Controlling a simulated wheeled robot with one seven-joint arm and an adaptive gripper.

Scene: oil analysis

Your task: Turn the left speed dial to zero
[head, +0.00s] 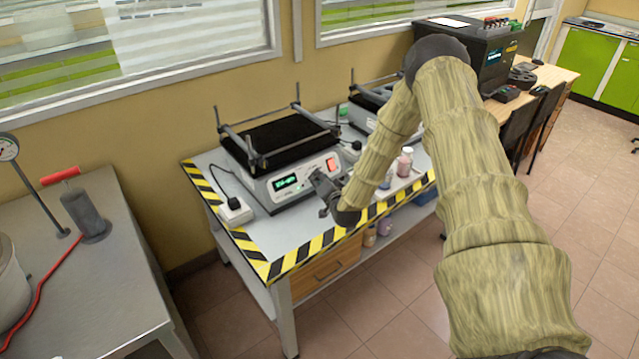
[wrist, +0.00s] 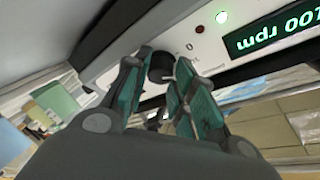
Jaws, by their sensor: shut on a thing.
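The dark round speed dial (wrist: 161,66) is on the pale front panel of the left shaker (head: 268,196). In the wrist view, my gripper (wrist: 163,70) has one finger on each side of the dial and is closed on it. The fingers partly cover the dial, and its pointer mark cannot be made out. In the head view, my gripper (head: 318,182) is at the shaker's front panel, and it hides the dial. The green display (wrist: 278,36) appears upside down in the wrist view, cut off at the edge, with "00 rpm" legible. It also shows in the head view (head: 287,183).
A red switch (head: 332,164) is on the panel right of my gripper. A second shaker (head: 372,120) stands behind my arm. Small bottles (head: 404,163) stand on the table right of my forearm. A white socket block (head: 235,211) lies left of the shaker.

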